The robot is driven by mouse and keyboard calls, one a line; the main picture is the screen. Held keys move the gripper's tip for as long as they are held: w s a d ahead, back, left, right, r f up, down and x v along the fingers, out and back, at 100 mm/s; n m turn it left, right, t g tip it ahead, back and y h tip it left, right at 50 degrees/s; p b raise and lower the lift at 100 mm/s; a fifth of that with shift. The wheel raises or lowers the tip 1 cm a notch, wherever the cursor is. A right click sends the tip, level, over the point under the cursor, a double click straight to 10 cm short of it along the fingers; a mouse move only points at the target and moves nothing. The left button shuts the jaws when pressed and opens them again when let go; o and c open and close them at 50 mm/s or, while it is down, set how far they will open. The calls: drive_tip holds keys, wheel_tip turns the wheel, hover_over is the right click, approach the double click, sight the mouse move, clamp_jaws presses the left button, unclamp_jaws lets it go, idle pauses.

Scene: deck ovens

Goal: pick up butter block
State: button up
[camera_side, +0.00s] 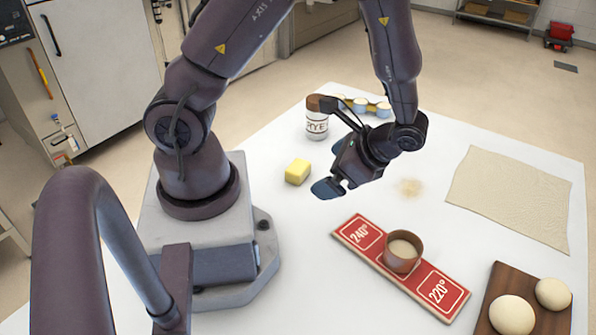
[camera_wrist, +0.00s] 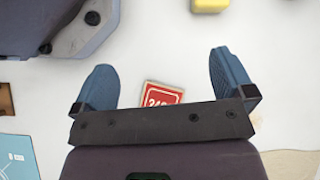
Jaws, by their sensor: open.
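The butter block (camera_side: 297,171) is a small yellow block lying on the white table, beside my base. In the wrist view the butter block (camera_wrist: 294,6) shows only partly, cut by the top edge at the right. My gripper (camera_side: 332,170) is above the table, just to the right of the butter in the side view, and not around it.
A jar labelled RYE (camera_side: 317,126) stands behind the butter, near a tray of small cups (camera_side: 362,105). A red board (camera_side: 350,232) with temperature labels carries a brown cup (camera_side: 402,251). Dough balls sit on a wooden board (camera_side: 535,318). A cloth-like sheet (camera_side: 510,195) lies at right.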

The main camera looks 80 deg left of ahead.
sight(300, 168)
drive_tip(key=a+f+m+y, duration=0.1)
drive_tip(key=f, duration=0.1)
drive_tip(key=a+f+m+g+y, duration=0.1)
drive_tip(key=f, duration=0.1)
drive_tip(key=a+f+m+y, duration=0.1)
drive_tip(key=f+m+y, duration=0.1)
drive_tip(key=shift+s+a+f, duration=0.25)
drive_tip(key=shift+s+f, duration=0.05)
drive_tip(key=shift+f, duration=0.05)
drive_tip(key=shift+w+a+f+m+t+y, duration=0.15)
drive_tip(key=shift+w+a+m+t+y, duration=0.05)
drive_tip(key=shift+w+a+m+y, duration=0.35)
drive_tip(key=shift+w+a+f+m+t+y, duration=0.1)
drive_tip(key=shift+w+a+m+t+y, duration=0.1)
drive_tip(key=shift+w+a+m+y, duration=0.35)
drive_tip(key=x, duration=0.6)
drive_tip(key=shift+s+a+f, duration=0.1)
drive_tip(key=shift+s+a, duration=0.05)
drive_tip(key=shift+a, duration=0.2)
drive_tip(key=shift+x, duration=2.9)
drive_tip(key=shift+f, duration=0.1)
drive_tip(key=c, duration=0.9)
